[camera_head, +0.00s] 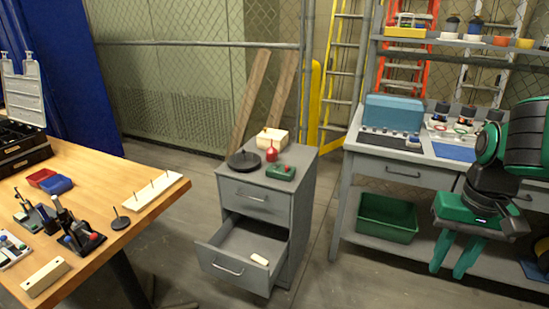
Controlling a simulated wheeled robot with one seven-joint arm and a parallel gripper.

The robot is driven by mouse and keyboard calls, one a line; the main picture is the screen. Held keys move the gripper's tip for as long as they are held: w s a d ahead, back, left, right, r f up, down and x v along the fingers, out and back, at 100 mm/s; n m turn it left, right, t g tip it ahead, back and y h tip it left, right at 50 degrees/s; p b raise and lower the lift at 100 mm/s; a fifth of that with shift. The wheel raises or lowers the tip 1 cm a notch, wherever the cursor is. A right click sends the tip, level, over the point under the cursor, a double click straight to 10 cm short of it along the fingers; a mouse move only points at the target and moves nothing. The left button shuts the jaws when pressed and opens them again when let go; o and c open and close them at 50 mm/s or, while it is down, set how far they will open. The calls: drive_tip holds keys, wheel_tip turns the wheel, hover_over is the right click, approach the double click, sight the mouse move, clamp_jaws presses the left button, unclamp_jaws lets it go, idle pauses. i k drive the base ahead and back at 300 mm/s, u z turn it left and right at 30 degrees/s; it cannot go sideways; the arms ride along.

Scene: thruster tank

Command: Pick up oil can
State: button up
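A small red can-like object (271,155) stands upright on top of the grey drawer cabinet (252,222); it looks like the oil can, but it is too small to be sure. It stands between a black round plate with a post (241,161), a cream box (271,141) and a green object with red on it (281,173). My gripper (449,268) hangs at the right with its two green fingers pointing down and apart. Nothing shows between them. In the picture it is well to the right of the cabinet.
The cabinet's lower drawer (229,266) is pulled out, with a small pale item (259,259) inside. A wooden table (135,200) with tools is at the left. A grey workbench (344,170) stands at the right, with a green bin (388,219) below. Floor shows between table and cabinet.

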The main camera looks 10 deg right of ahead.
sight(271, 152)
drive_tip(key=z, duration=0.1)
drive_tip(key=i, duration=1)
drive_tip(key=u, duration=0.1)
